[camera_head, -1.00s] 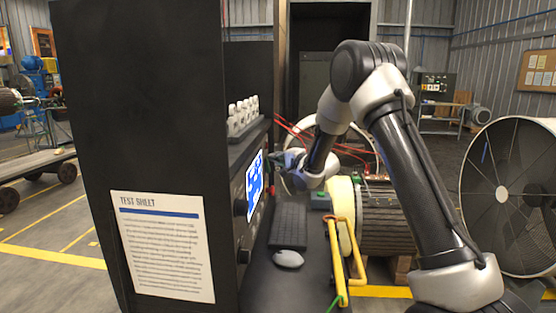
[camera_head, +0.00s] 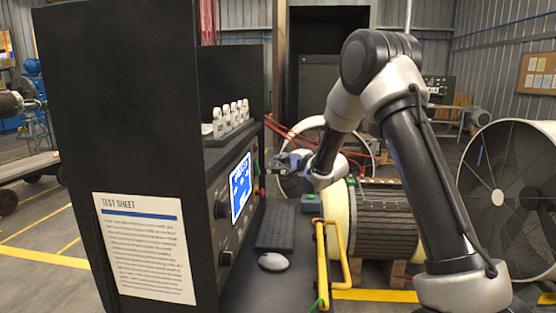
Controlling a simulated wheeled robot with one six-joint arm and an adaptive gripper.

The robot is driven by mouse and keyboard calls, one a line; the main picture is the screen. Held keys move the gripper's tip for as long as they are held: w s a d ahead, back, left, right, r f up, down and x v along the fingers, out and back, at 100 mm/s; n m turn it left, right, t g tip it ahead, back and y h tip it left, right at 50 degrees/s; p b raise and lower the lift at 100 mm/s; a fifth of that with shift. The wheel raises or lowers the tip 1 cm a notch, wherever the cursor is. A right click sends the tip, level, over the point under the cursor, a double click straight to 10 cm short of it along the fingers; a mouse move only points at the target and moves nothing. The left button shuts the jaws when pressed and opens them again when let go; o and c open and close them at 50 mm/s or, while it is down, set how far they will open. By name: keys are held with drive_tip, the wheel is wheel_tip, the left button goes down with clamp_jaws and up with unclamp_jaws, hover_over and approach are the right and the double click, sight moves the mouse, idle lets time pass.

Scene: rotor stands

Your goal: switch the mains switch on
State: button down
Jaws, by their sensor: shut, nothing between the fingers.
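The black test console (camera_head: 125,150) stands at the left, with its front panel (camera_head: 214,235) seen at a steep angle. The panel carries a lit blue screen (camera_head: 240,188), dark knobs and small red and green parts at its far edge. I cannot pick out the mains switch for certain at this size, nor its position. My gripper (camera_head: 271,169) is shut and empty. It is at the far end of the panel, close to the red part (camera_head: 257,168); I cannot tell whether it touches the panel.
A keyboard (camera_head: 275,231) and a mouse (camera_head: 273,262) lie on the console's desk. A yellow tubular frame (camera_head: 335,255) stands at the desk's right edge. A ribbed rotor (camera_head: 375,222) is behind it. Red cables (camera_head: 290,135) hang behind my gripper. A large fan-like drum (camera_head: 505,195) stands at right.

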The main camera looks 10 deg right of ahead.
drive_tip(key=v, duration=0.6)
drive_tip(key=shift+s+r, duration=0.2)
drive_tip(key=shift+s, duration=0.05)
